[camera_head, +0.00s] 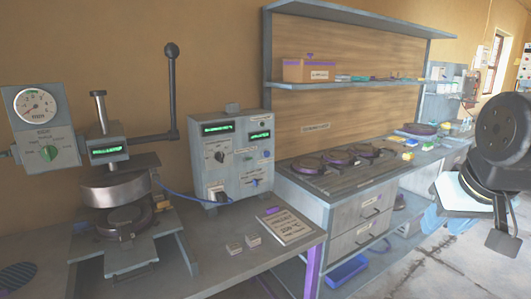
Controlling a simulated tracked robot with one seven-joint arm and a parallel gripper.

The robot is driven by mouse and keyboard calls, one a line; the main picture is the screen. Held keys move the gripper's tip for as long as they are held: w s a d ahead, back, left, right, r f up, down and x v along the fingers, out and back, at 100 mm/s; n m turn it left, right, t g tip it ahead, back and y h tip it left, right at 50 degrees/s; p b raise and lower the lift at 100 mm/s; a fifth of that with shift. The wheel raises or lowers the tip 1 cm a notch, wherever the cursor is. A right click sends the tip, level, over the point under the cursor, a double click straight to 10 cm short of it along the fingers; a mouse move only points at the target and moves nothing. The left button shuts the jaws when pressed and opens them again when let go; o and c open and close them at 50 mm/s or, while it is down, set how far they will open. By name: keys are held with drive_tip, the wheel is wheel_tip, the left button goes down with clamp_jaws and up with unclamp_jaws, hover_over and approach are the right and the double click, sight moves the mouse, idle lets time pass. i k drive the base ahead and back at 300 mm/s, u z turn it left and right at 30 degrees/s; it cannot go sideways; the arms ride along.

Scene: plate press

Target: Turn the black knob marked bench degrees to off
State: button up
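A grey control box (232,160) stands on the left bench against the wall. It has two lit green displays on top. A black knob (219,156) is on its left face, and another dark knob (221,196) is lower down. A blue knob (254,183) is at the lower right. The labels are too small to read, so I cannot tell which knob is marked bench degrees or where its pointer is set. My gripper (480,215) is at the right edge, far from the box. Its fingers are not clear enough to judge their opening.
A plate press (115,190) with a tall lever stands left of the box. A sign (285,225) and two small blocks lie on the bench in front. A drawer bench (345,192) with round dark plates stands to the right, under a shelf (350,84). Floor at lower right is clear.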

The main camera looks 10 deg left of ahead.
sight(219, 156)
drive_tip(key=u, duration=0.7)
drive_tip(key=i, duration=0.1)
drive_tip(key=z, duration=1.65)
drive_tip(key=k, duration=1.1)
drive_tip(key=u, duration=1.15)
drive_tip(key=i, duration=1)
